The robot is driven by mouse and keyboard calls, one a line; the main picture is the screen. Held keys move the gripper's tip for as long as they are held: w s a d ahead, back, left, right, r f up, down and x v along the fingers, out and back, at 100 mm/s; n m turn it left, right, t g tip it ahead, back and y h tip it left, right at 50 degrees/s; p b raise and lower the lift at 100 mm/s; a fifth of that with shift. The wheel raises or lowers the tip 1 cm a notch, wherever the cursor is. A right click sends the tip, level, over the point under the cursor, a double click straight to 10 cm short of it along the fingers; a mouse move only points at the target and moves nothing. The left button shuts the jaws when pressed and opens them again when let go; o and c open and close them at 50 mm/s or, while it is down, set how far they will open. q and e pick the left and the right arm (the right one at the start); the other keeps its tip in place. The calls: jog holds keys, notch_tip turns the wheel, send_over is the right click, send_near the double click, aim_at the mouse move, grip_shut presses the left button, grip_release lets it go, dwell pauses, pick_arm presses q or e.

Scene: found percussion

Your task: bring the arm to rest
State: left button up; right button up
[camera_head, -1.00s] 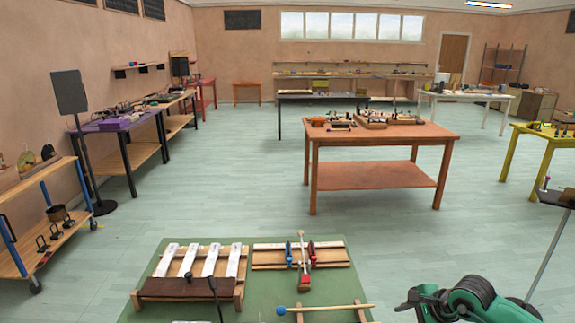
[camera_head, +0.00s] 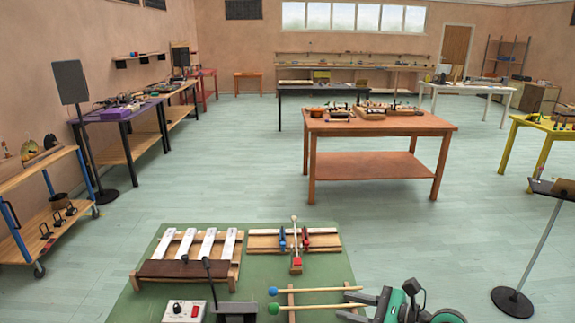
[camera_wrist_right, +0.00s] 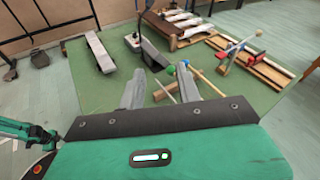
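My right gripper (camera_head: 354,304) is at the lower right of the green mat (camera_head: 190,265) in the head view, near the ends of two mallets on a wooden rack. In the right wrist view its two grey fingers (camera_wrist_right: 168,82) are spread apart with nothing held between them. The mallets, one with a blue head (camera_head: 272,291) and one with a green head (camera_head: 273,308), lie beyond the fingers. I cannot tell whether a finger touches a handle. My left gripper is not visible in the head view.
On the mat stand a white-barred instrument (camera_head: 205,245), a wooden board (camera_head: 318,241) with blue and red clamps and a mallet, and a small box with a red knob (camera_head: 184,310). A black stand (camera_head: 513,301) is at right. The floor before the orange table (camera_head: 380,128) is clear.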

jog(key=s+d+r+m+t+h, duration=0.1)
jog(key=d+r+m+t+h, duration=0.15)
jog(key=m+t, duration=0.6)
jog(key=s+d+r+m+t+h, duration=0.1)
jog(key=r+m+t+h, duration=0.25)
jog(key=m, duration=1.05)
jog(key=s+d+f+m+g+h, duration=0.5)
jog(key=d+f+m+h, duration=0.4)
jog(key=m, duration=0.8)
jog(key=s+a+f+m+g+y, duration=0.15)
jog(key=s+f+m+g, duration=0.25)
jog(key=s+f+g, duration=0.45)
jog(key=s+a+f+m+g+y, duration=0.1)
jog(key=s+a+f+m+g, duration=0.25)
jog(key=s, duration=0.85)
notch_tip(320, 180, down, 32)
jog(key=s+d+f+g, duration=0.1)
jog(key=s+d+f, duration=0.1)
jog(key=s+f, duration=0.8)
jog(key=s+d+f+g, duration=0.1)
jog(key=s+d+f, duration=0.1)
jog(key=s+f, duration=0.7)
jog(key=shift+s+d+f+h, duration=0.2)
jog(key=shift+s+f+h, duration=0.2)
jog(key=shift+f, duration=0.1)
